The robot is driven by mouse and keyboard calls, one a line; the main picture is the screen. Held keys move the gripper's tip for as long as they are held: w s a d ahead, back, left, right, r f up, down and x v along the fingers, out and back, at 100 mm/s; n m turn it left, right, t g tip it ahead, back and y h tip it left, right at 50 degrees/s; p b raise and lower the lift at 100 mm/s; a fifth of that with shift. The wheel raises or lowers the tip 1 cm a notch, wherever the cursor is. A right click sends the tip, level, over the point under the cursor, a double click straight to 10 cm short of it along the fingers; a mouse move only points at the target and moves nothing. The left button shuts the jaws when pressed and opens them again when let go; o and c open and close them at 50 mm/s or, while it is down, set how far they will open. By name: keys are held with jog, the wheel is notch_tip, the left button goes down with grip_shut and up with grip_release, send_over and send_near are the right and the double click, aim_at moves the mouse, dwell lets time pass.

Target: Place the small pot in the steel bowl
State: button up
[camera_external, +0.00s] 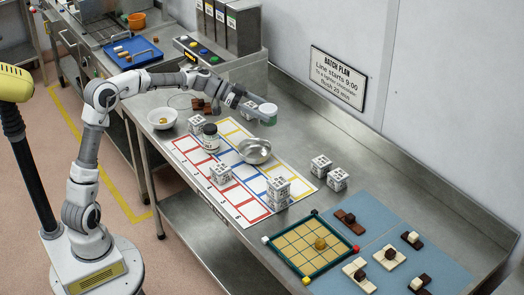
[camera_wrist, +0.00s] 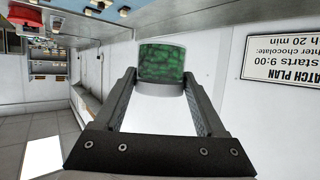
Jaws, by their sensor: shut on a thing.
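My gripper (camera_external: 257,109) is shut on a small pot (camera_external: 269,114) with a green part, held in the air above the worktop. In the wrist view the pot (camera_wrist: 162,63) sits between the two fingertips, its green end beyond them and a pale part between the fingers. The steel bowl (camera_external: 255,151) stands on the printed mat, below and slightly left of the held pot in the external view. The bowl looks empty from here. It does not show in the wrist view.
A white bowl (camera_external: 162,118) stands at left. A green-framed board (camera_external: 311,246) lies at the front.

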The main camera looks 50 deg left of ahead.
jog(key=s+a+f+n+t+y+b, duration=0.1)
jog(key=s+f+n+t, duration=0.1)
jog(key=s+f, duration=0.4)
jog(key=w+a+f, duration=0.2)
jog(key=a+f, duration=0.1)
jog(key=f, duration=0.1)
jog(key=w+a+f+p, duration=0.1)
jog(key=w+a+f, duration=0.1)
jog(key=a+f, duration=0.2)
jog(key=w+a+f+p, duration=0.1)
jog(key=w+a+f, duration=0.1)
jog(key=a+f, duration=0.1)
jog(key=shift+w+a+f, duration=0.1)
jog(key=shift+a+f, duration=0.25)
jog(key=shift+f, duration=0.05)
jog(key=shift+f+b, duration=0.65)
jog(key=shift+b, duration=0.8)
jog(key=shift+y, duration=0.3)
jog(key=o, duration=1.4)
jog(key=shift+o, duration=0.2)
jog(key=shift+r, duration=0.15)
